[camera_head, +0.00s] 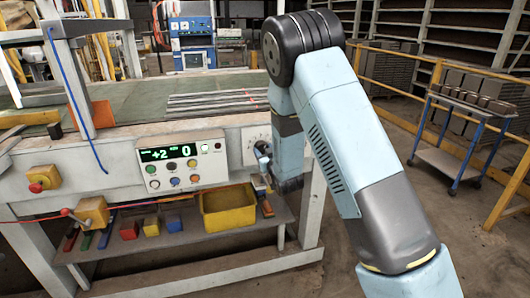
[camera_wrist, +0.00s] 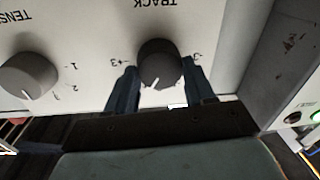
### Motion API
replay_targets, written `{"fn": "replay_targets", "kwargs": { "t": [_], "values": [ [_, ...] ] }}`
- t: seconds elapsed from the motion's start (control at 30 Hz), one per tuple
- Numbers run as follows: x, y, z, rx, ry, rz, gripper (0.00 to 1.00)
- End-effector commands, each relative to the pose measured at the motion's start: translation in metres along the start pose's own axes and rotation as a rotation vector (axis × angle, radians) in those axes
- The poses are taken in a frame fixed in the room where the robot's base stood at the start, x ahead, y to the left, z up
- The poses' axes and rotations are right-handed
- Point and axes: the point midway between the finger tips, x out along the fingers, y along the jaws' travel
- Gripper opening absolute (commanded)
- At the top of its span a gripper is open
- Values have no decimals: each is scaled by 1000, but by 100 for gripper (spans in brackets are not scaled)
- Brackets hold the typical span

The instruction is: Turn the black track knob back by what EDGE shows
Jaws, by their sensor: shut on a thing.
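The black track knob (camera_wrist: 158,62) sits on a white panel under the upside-down word TRACK in the wrist view. Its white pointer line points down and slightly left in that view, between the +3 mark at left and the -3 mark at right. My gripper (camera_wrist: 159,80) has one blue finger on each side of the knob and is shut on it. In the head view my gripper (camera_head: 263,160) is at the pale plate right of the control box; the knob is hidden there. The display (camera_head: 168,154) reads +2 and 0 in green; its small labels are too small to read.
A grey TENSION knob (camera_wrist: 28,76) is beside the track knob. The control box (camera_head: 180,165) has several coloured buttons. Below is a shelf with a yellow bin (camera_head: 228,207) and small coloured blocks. A blue-legged cart (camera_head: 460,140) stands at right behind my arm.

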Motion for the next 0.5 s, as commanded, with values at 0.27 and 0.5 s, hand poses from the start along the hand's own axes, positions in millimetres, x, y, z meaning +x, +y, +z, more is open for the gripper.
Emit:
{"fn": "replay_targets", "kwargs": {
  "t": [0.27, 0.5],
  "values": [
    [0, 0, 0, -4, 0, 0, 23],
    [0, 0, 0, -67, -6, -1, 23]
  ]
}}
